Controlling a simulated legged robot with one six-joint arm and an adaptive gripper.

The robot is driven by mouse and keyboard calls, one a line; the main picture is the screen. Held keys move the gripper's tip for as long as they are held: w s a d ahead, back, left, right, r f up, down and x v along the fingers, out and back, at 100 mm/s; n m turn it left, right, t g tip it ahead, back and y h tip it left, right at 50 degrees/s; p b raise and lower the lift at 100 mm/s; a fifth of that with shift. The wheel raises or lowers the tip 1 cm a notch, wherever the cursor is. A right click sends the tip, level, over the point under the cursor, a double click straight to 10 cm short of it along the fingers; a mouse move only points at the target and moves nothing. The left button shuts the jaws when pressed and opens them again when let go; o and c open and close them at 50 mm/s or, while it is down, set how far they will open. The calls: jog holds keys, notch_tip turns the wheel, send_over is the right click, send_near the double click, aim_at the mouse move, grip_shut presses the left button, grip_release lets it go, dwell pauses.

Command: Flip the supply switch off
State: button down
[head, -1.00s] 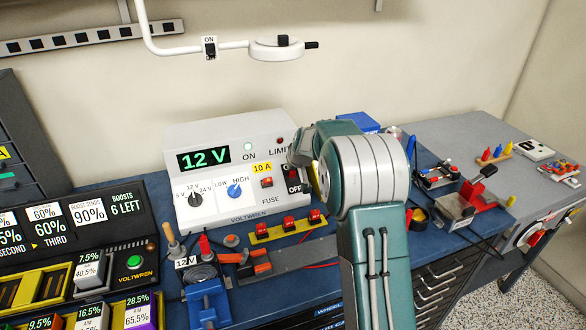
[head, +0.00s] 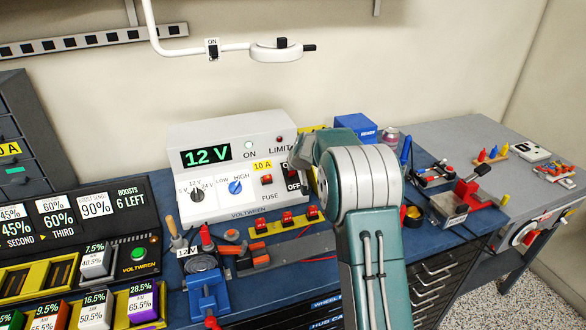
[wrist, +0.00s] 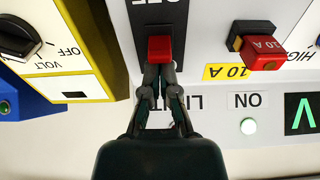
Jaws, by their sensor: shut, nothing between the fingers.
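The white supply (head: 210,180) stands at the back of the blue bench, its green display reading 12 V. Its supply switch is a red rocker (wrist: 159,49) on a black plate, seen upside down in the wrist view. In the head view only part of the black OFF plate (head: 293,181) shows beside my arm. My gripper (wrist: 160,72) is shut and empty, its fingertips at the rocker's edge by the LIMIT-side end of the plate. I cannot tell whether they touch it. My arm hides the gripper in the head view. The ON lamp (wrist: 248,126) looks lit.
A red fuse (wrist: 265,52) marked 10 A sits beside the switch. A yellow-edged meter with a black dial (wrist: 18,38) stands close on the other side. Red-topped terminals (head: 287,220), a blue vise (head: 208,295) and tools lie in front of the supply. A white lamp arm hangs above.

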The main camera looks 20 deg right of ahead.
jog(key=shift+s+f, duration=0.25)
jog(key=shift+s, duration=0.3)
jog(key=shift+s, duration=0.65)
